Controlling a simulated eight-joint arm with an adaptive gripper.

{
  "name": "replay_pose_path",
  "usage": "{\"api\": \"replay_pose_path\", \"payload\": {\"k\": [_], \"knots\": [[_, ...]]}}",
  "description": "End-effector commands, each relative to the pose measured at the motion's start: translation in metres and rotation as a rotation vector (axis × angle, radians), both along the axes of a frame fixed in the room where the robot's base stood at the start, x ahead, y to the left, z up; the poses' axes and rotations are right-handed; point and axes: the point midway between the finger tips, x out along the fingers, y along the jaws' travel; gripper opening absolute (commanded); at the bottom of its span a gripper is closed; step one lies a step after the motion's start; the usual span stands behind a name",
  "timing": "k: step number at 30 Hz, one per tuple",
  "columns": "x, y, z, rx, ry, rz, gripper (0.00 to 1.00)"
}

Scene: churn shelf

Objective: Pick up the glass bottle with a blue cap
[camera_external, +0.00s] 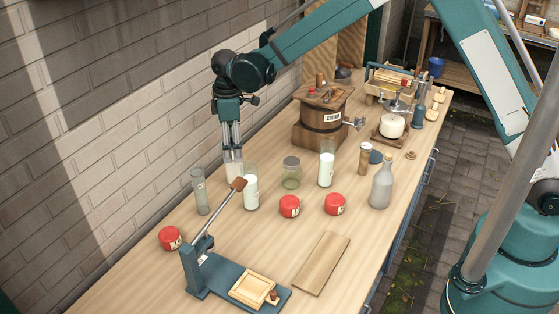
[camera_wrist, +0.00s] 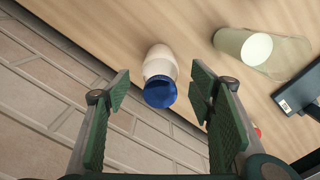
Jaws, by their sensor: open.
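The blue-capped bottle (camera_wrist: 160,62) stands on the table near the wall. It has a pale, whitish body, and its blue cap (camera_wrist: 160,93) faces the wrist camera. In the wrist view it lies between my two open fingers, with clear gaps on both sides. In the external view my gripper (camera_external: 231,148) points straight down just over this bottle (camera_external: 233,170). The fingers hide its cap there. I cannot tell how far the fingertips reach down beside the cap. Nothing is held.
A milk-filled glass bottle (camera_external: 251,190) stands close at right, and an empty-looking glass (camera_external: 200,193) at left. A blue press (camera_external: 208,270) with a raised lever stands in front. Red jars (camera_external: 290,206), a churn (camera_external: 322,118) and a grey bottle (camera_external: 381,187) are farther right. The brick wall is close behind.

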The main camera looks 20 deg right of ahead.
Motion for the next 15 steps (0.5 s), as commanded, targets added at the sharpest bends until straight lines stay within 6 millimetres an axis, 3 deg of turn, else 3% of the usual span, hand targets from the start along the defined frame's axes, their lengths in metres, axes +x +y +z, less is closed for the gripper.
{"api": "replay_pose_path", "payload": {"k": [9, 15], "knots": [[0.0, 0.0, -0.032, 0.0, 0.0, 0.0, 0.54], [-0.001, -0.001, -0.038, 0.0, 0.0, 0.0, 0.54]]}}
